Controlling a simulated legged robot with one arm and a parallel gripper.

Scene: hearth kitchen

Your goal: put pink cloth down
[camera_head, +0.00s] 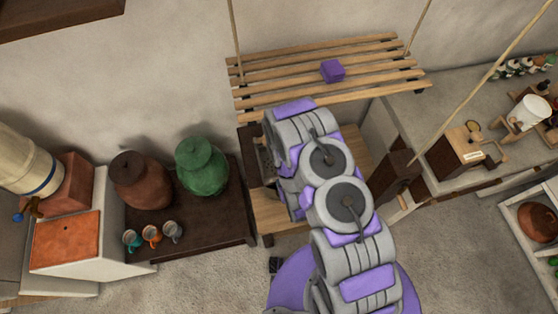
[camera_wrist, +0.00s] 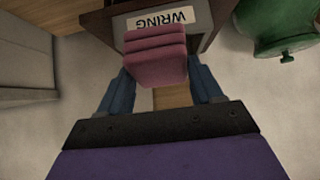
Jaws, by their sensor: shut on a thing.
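The pink cloth (camera_wrist: 156,50) is a folded, layered block in the wrist view. My gripper (camera_wrist: 160,85) has its two blue fingers on either side of the cloth's lower end and is shut on it. The cloth is in front of a dark wooden box with a pale label reading "WRING" (camera_wrist: 160,19), upside down in this view. I cannot tell whether the cloth touches the box. In the head view my arm hides the gripper and the cloth.
A slatted rack (camera_head: 290,67) hangs on ropes and bears a purple block (camera_head: 332,70). A green pot (camera_head: 202,168), a brown pot (camera_head: 140,182) and small mugs (camera_head: 152,236) stand on a dark table (camera_head: 212,232) left of my arm. A counter (camera_head: 440,105) is at right.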

